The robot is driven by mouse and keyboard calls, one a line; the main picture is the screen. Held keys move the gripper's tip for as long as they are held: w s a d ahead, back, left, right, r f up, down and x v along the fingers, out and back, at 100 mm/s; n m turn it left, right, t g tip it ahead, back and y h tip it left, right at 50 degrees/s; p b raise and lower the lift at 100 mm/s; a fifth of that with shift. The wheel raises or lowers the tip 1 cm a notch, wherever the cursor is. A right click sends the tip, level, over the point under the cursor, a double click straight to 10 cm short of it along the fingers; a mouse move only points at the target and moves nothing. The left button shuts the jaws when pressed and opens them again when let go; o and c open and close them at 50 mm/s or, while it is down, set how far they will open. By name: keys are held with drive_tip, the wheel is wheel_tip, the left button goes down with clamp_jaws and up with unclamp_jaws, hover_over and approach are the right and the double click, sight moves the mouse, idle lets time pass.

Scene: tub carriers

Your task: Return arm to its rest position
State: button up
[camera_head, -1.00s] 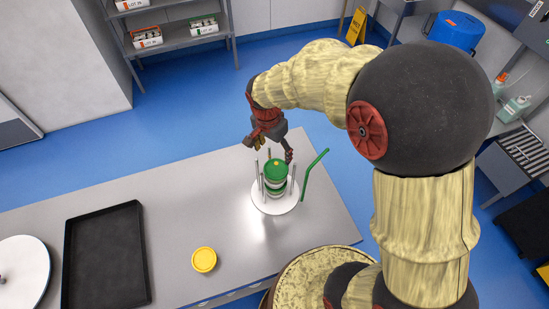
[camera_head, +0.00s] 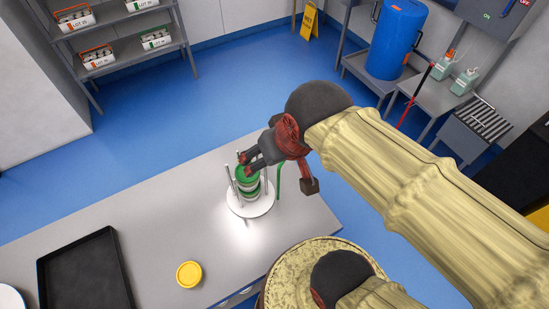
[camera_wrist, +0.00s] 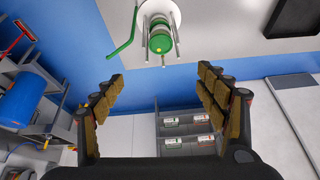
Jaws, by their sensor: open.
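A round white carrier (camera_head: 262,208) with upright metal rods stands on the grey table. It holds a stack of green-and-white tubs (camera_head: 248,190), which also shows at the top of the wrist view (camera_wrist: 160,42). A green bent bar (camera_head: 280,178) rises at the carrier's right side, partly hidden by my gripper in the head view. My gripper (camera_head: 276,172) is open with nothing between its fingers. In the head view one finger overlaps the top of the stack. In the wrist view my gripper (camera_wrist: 160,82) shows the stack beyond and apart from the fingertips.
A yellow round lid (camera_head: 189,274) and a black tray (camera_head: 84,275) lie on the table (camera_head: 165,220). A shelf (camera_head: 125,58) with lot boxes stands at the back left. A blue drum (camera_head: 396,38) and a yellow floor sign (camera_head: 309,22) stand behind. The blue floor between is clear.

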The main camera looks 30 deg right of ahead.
drive_tip(key=shift+s+r+n, duration=0.15)
drive_tip(key=shift+s+n, duration=0.35)
drive_tip(key=shift+s, duration=0.15)
wheel_tip(320, 180, down, 16)
drive_tip(key=b, duration=1.6)
drive_tip(key=shift+f, duration=0.25)
